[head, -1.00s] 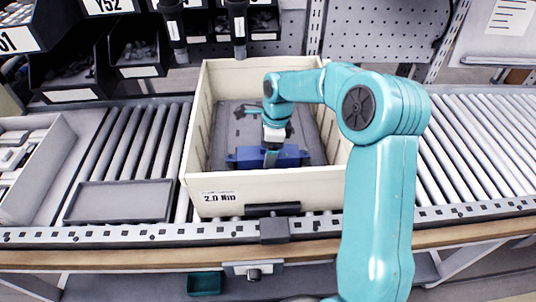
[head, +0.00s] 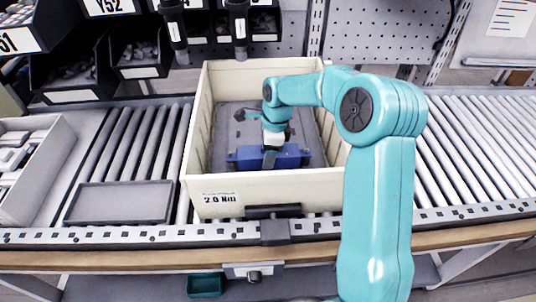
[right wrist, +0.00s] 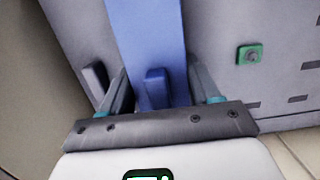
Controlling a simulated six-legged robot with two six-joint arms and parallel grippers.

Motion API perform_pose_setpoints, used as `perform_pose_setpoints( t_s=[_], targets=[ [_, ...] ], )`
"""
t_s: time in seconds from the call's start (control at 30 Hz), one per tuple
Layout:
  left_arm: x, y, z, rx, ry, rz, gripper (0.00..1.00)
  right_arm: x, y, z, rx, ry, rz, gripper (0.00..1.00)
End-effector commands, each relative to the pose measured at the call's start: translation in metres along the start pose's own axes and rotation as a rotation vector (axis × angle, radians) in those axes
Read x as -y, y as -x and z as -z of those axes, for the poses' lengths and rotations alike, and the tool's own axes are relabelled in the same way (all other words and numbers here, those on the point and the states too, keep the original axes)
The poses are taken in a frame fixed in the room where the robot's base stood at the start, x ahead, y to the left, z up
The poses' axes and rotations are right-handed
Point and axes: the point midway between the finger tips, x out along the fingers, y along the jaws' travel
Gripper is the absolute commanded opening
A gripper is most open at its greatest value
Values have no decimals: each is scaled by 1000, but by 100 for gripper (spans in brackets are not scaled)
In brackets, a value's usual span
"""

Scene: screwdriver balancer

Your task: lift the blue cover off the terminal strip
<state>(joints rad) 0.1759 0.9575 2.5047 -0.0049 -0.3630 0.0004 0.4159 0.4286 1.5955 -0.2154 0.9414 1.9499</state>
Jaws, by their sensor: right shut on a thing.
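The blue cover (head: 294,154) is a long block lying across the near part of the grey panel inside the cream bin. My right gripper (head: 269,160) reaches down into the bin and is shut on the middle of the cover. In the right wrist view the cover (right wrist: 150,35) runs up between the two fingers, with a small blue tab (right wrist: 155,85) near the gripper's body. The terminal strip is hidden, and I cannot tell whether there is a gap under the cover. My left gripper is not in view.
The cream bin (head: 230,180), labelled 2.0 Nm, has high walls around the grey panel (head: 233,128). Two dark tools (head: 238,30) hang at its back edge. A dark tray (head: 120,202) lies on the rollers at left. The rollers at right (head: 480,140) are clear.

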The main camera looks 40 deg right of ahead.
Motion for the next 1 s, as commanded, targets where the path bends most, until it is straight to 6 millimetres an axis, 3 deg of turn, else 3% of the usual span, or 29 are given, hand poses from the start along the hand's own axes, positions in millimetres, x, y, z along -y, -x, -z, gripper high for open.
perform_pose_setpoints(
  t_s=[0.17,0.5,0.7,1.0],
  targets=[
    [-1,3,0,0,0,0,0,1,30,-5,2,1,4,13],
    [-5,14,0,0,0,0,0,1,115,-18,2,1,5,13],
    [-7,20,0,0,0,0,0,1,156,-24,1,1,2,13],
    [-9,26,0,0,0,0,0,0,187,-28,0,1,0,13]
  ],
)
